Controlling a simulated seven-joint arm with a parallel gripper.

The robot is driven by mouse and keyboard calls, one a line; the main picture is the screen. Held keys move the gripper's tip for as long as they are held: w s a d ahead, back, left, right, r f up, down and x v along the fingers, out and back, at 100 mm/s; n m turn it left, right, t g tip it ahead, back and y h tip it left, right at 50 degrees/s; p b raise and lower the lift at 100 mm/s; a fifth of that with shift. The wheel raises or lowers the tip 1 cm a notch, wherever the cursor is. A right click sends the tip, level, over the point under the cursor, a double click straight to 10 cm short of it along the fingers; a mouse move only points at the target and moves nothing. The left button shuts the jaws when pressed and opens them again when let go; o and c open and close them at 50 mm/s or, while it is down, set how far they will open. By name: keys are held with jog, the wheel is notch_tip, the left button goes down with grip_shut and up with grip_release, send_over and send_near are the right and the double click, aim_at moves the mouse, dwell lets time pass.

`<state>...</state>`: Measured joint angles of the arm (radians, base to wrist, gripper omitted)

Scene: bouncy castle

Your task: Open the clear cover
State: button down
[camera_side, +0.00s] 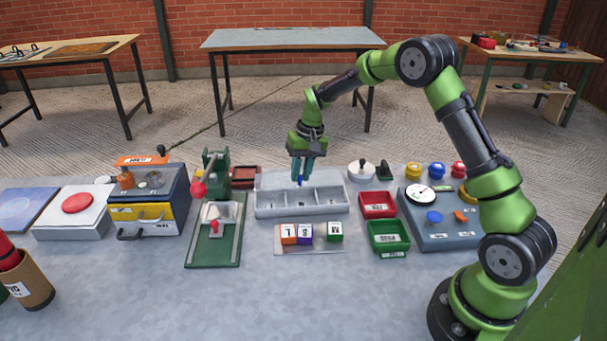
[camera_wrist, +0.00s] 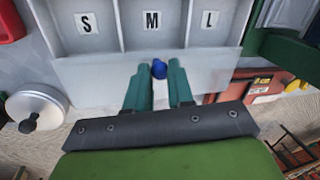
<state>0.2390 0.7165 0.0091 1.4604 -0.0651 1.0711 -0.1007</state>
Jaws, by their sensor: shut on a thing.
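A light grey bin (camera_side: 300,205) with three compartments stands on the table. In the wrist view, the bin (camera_wrist: 117,33) shows labels S, M and L in its compartments. A pale, see-through strip, apparently the clear cover (camera_wrist: 95,75), runs along the bin's edge nearest my gripper. How far the cover is raised I cannot tell. A small blue knob (camera_wrist: 159,70) sits at this strip. My gripper (camera_wrist: 160,72) has its teal fingers on either side of the knob, shut on it. In the side view, my gripper (camera_side: 301,178) points down at the bin's back part.
Lettered cubes (camera_side: 305,233) sit on a board in front of the bin. A green press (camera_side: 215,215) stands left, and red (camera_side: 377,205) and green (camera_side: 389,237) trays stand right. A round white-lidded thing (camera_side: 361,171) is close behind right. The front table is mostly clear.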

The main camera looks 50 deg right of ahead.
aim_at(312, 181)
jog(key=shift+w+d, duration=0.2)
jog(key=c, duration=1)
grip_release()
jog(key=shift+r, duration=0.1)
jog(key=d+r, duration=0.1)
jog(key=r, duration=0.4)
jog(key=s+r, duration=0.1)
jog(key=r, duration=0.5)
jog(key=d+r, duration=0.1)
jog(key=r, duration=0.4)
jog(key=shift+s+d+r, duration=0.25)
jog(key=shift+s+d, duration=0.1)
